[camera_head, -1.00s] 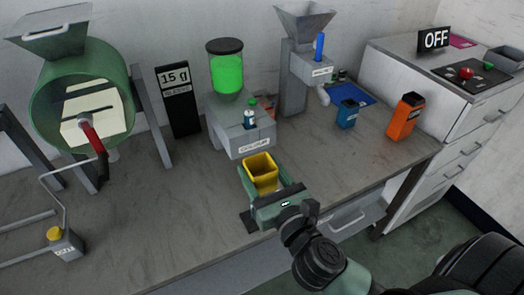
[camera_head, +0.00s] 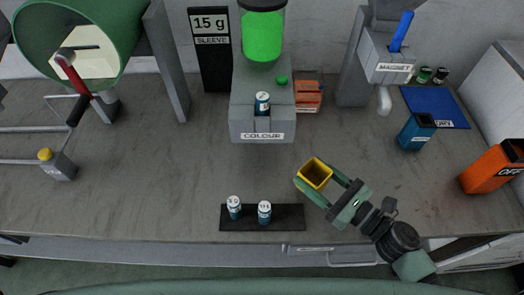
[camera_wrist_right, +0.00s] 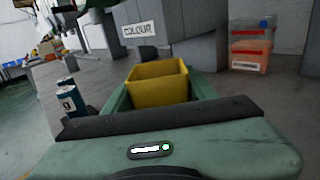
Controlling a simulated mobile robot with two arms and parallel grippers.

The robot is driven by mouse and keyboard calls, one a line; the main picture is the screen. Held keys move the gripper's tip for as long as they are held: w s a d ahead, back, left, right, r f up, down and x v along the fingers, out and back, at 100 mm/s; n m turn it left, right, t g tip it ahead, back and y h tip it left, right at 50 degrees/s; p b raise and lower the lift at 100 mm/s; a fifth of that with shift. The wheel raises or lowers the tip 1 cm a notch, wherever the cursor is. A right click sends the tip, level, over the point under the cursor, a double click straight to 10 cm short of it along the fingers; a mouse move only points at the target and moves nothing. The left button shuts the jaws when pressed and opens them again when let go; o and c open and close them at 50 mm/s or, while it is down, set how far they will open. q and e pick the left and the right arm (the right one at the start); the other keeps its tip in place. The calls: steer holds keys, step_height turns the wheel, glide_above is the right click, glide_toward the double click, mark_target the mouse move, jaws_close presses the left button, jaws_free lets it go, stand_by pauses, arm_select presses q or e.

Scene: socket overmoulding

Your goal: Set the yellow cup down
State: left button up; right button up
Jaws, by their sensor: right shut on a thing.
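The yellow cup (camera_head: 315,173) is an open square container held between the fingers of my right gripper (camera_head: 324,187). It looks tilted slightly in the head view, and I cannot tell whether its base touches the bench. In the right wrist view the yellow cup (camera_wrist_right: 158,85) sits between the green fingers of my right gripper (camera_wrist_right: 160,95), its open top showing. It is in front and to the right of the grey COLOUR dispenser (camera_head: 262,110). My left gripper is not in view.
A black mat (camera_head: 284,222) at the front edge carries two small blue jars (camera_head: 234,208). An orange container (camera_head: 490,168), a blue container (camera_head: 416,132) and a blue mat (camera_head: 440,106) are at the right. Bare bench (camera_head: 160,185) lies left of the mat.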

steer(key=p+x, duration=0.3)
steer(key=x, duration=1.4)
steer(key=shift+w+a+f+p, duration=0.15)
steer(key=shift+w+a+p, duration=0.05)
steer(key=shift+w+p, duration=0.15)
steer(key=shift+f, duration=1.7)
steer(key=shift+s, duration=0.1)
steer(key=shift+f+b, duration=0.2)
steer(key=shift+b, duration=0.2)
steer(key=o, duration=1.5)
steer(key=shift+r, duration=0.1)
